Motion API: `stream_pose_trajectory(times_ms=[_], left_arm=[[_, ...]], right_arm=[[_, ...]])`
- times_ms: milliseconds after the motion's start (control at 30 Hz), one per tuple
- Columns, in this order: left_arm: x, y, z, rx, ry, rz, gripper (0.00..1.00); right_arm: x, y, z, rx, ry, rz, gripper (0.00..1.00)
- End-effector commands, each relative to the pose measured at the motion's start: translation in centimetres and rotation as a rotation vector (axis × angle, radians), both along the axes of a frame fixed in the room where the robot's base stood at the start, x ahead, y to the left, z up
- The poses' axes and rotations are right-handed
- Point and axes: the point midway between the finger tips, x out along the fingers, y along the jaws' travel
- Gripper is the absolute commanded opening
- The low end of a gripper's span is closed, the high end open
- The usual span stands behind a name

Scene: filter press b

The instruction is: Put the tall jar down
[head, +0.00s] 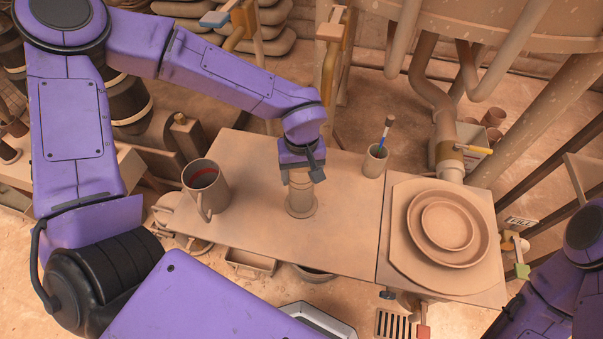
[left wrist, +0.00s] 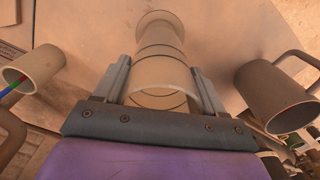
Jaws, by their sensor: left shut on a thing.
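The tall jar (head: 301,203) is tan, with bands around its body and a flared foot. It stands upright over the middle of the table (head: 340,235). My left gripper (head: 301,172) is above it, pointing down and shut on its upper part. In the left wrist view the jar (left wrist: 160,50) runs away between the two fingers (left wrist: 160,78), its foot at or very near the tabletop. I cannot tell whether the foot touches. The jar's top is partly hidden by the gripper. My right gripper is not in view.
A large mug (head: 213,199) with red inside stands left of the jar. A small cup (head: 375,163) holding a blue-handled tool stands at the back right. Stacked round dishes (head: 447,226) sit on the right-hand board. The tabletop between jar and board is clear.

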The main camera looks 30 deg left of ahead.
Motion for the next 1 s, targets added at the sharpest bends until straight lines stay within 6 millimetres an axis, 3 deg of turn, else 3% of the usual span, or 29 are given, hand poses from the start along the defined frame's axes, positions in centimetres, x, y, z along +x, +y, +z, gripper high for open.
stream_pose_trajectory(times_ms=[300,333,400,767,1000], left_arm=[[0.0,0.0,-0.1,-0.001,-0.002,-0.001,0.16],[0.0,0.0,-0.2,-0.001,-0.002,-0.001,0.73],[0.0,0.0,-0.2,0.0,-0.003,-0.001,0.95],[0.1,0.0,0.4,-0.001,-0.004,0.0,0.95],[0.2,0.0,6.4,-0.002,-0.008,0.0,0.95]], right_arm=[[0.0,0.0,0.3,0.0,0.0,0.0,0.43],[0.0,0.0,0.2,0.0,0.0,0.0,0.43],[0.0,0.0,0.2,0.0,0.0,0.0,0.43],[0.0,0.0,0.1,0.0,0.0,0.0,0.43],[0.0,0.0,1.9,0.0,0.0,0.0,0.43]])
